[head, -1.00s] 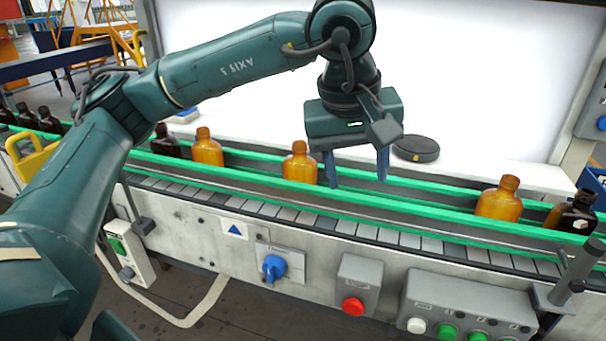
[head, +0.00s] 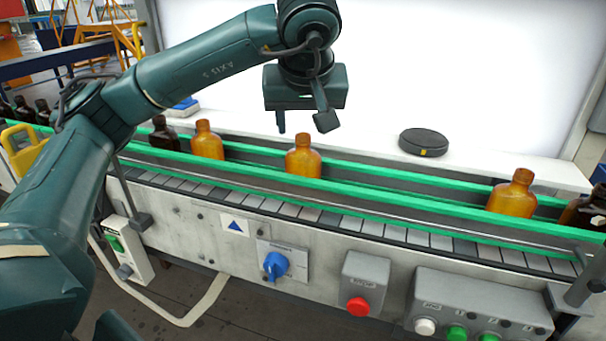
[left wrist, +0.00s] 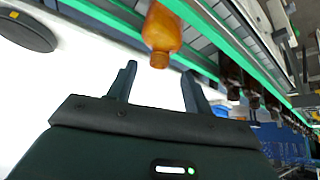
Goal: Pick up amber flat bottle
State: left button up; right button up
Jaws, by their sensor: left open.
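Three lighter amber bottles stand upright between green rails: one at left (head: 207,140), one in the middle (head: 303,156), one at right (head: 512,194). I cannot tell which is the flat one. My right gripper is not in view.
Green guard rails (head: 400,207) run along both sides of the conveyor. Darker bottles stand at left, one of them here (head: 164,134), and at the right edge (head: 580,212). A black round disc (head: 424,141) lies on the white surface behind. A control box with a red button (head: 360,284) is in front.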

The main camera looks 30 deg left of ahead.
aim_at(303, 137)
pick_arm(q)
jog(key=x, duration=0.4)
jog(key=shift+d+f, duration=0.1)
jog(key=shift+f, duration=0.25)
grip_shut()
